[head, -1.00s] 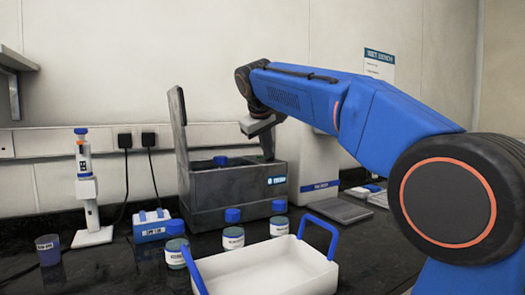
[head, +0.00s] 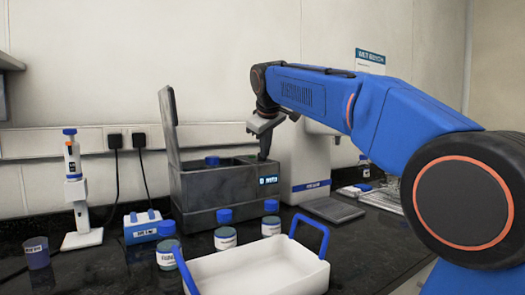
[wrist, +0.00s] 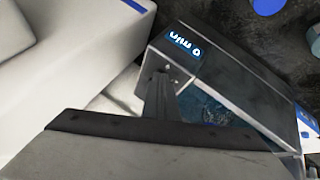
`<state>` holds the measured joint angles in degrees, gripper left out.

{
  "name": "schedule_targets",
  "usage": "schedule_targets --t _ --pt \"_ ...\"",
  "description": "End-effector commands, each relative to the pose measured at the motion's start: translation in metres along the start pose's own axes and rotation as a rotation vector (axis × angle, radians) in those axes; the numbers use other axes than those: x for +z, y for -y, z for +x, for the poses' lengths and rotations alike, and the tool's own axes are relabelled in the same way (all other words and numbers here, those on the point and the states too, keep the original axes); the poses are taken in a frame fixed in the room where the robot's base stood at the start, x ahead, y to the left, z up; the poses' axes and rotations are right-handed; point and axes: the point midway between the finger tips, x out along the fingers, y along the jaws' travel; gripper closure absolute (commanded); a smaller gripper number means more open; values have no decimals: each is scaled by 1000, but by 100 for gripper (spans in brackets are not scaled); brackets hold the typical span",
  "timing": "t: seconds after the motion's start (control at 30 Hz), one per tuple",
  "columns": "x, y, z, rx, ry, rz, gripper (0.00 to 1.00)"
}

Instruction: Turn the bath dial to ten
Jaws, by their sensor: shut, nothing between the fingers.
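The bath (head: 225,192) is a dark grey box with its lid (head: 169,120) standing open on the left. A blue-capped item (head: 212,161) shows in its opening. The lit display (head: 268,180) on its front right reads "0 min"; it also shows upside down in the wrist view (wrist: 183,43). My gripper (head: 264,157) is shut and empty, pointing down at the bath's right end, just above the display. In the wrist view my fingertips (wrist: 163,74) are over the bath's top beside the display panel. I cannot make out the dial; the fingers may hide it.
A white tray (head: 262,273) with blue handles stands in front, with several blue-capped jars (head: 225,238) behind it. A white instrument (head: 302,165) stands close to the right of the bath. A pipette stand (head: 82,240) and blue rack (head: 141,232) are at left.

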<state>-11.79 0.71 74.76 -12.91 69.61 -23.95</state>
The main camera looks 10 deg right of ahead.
Motion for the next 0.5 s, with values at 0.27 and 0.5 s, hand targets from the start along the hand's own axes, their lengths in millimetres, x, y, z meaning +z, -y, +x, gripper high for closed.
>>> schedule_targets --t 0.27,0.5 --pt "3 -3 3 -1 4 1 100" --pt "4 -5 4 -1 5 2 100"
